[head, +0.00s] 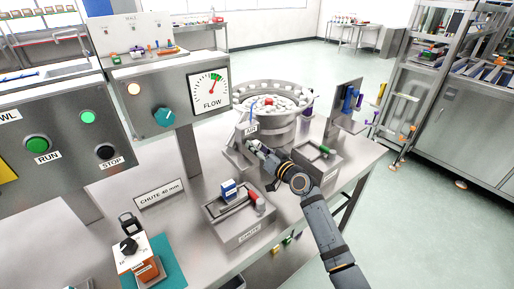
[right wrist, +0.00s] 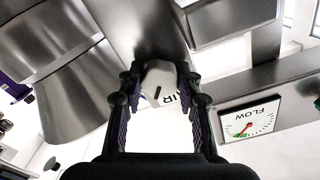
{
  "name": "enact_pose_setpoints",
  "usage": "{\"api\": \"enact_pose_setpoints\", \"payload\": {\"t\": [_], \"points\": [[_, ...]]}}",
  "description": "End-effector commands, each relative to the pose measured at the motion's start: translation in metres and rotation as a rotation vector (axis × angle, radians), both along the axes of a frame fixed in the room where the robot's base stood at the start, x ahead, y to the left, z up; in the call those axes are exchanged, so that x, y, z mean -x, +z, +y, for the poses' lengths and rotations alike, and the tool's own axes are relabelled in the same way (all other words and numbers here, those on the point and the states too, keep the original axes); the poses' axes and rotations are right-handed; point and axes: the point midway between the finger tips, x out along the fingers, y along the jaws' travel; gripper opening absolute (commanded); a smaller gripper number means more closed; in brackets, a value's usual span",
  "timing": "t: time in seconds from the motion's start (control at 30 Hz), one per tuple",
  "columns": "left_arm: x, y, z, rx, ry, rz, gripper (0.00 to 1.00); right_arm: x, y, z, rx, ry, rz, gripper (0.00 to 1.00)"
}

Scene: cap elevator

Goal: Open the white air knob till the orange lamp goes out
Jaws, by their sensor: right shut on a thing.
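The white air knob (right wrist: 158,78) has a dark index mark and sits between the fingers of my right gripper (right wrist: 157,92) in the right wrist view. That gripper is shut on it. In the head view my right gripper (head: 258,147) is at the AIR label (head: 250,129), below the bowl feeder, and mostly hides the knob. The orange lamp (head: 134,89) glows on the grey panel at the upper left. The FLOW gauge (head: 210,91) is on the same panel; its dial has green and red marks. My left gripper is not in view.
The bowl feeder (head: 272,101) stands behind my right gripper. The chute box (head: 240,228) with a blue block and the tray with a green part (head: 322,150) are close to my right arm.

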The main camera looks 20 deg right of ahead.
Motion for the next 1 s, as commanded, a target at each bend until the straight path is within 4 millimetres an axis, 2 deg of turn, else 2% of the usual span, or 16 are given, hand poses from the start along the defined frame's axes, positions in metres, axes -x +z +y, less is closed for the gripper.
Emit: {"api": "enact_pose_setpoints", "payload": {"t": [0.03, 0.07, 0.2, 0.5, 0.6, 0.67, 1.0], "points": [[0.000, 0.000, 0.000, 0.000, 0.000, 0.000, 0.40, 0.000, -0.001, 0.000, 0.000, 0.000, 0.001, 0.03], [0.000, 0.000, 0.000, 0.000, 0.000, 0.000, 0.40, 0.000, -0.001, 0.000, 0.000, 0.000, 0.001, 0.37], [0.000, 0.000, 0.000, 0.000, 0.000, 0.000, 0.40, 0.000, -0.001, 0.000, 0.000, 0.000, 0.001, 0.56], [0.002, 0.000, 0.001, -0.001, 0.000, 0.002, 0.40, 0.001, 0.000, 0.000, 0.001, 0.000, 0.000, 0.58], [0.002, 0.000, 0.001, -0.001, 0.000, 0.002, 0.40, 0.007, -0.001, -0.004, 0.004, -0.001, 0.000, 0.58], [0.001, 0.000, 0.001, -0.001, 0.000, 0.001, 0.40, 0.017, -0.002, -0.007, 0.006, -0.002, 0.001, 0.58], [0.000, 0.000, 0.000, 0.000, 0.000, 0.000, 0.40, 0.092, -0.002, -0.033, 0.010, 0.002, 0.003, 0.58]]}}
